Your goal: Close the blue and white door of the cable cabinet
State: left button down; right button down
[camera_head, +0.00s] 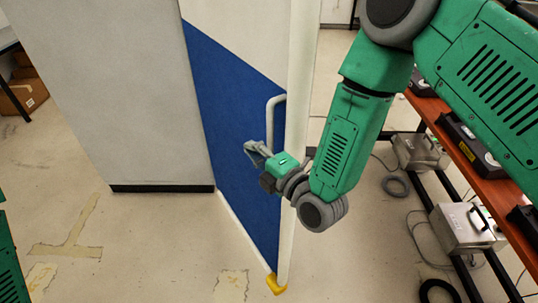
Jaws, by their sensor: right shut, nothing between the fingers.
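The blue and white door (222,110) stands beside a grey wall, swung out at an angle from the wall's edge. Its lower part is blue and its upper part white. A pale handle (271,110) shows near its outer edge. My right gripper (250,148) is shut and empty, in front of the blue panel just below the handle; I cannot tell whether it touches the door. My left gripper is out of view; only a bit of green arm shows at the left edge.
A red-brown workbench (480,170) with black devices runs along the right. Grey metal boxes (465,228) and loose cables stand below it. A cardboard box (27,92) lies at the far left. A yellow foot (276,284) sits under the door's edge.

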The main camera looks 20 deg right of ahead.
jog(key=shift+w+d+p, duration=0.2)
jog(key=shift+d, duration=0.45)
jog(key=shift+w+d+p, duration=0.25)
jog(key=shift+d, duration=0.35)
jog(key=shift+w+d+p, duration=0.2)
jog(key=shift+d, duration=0.45)
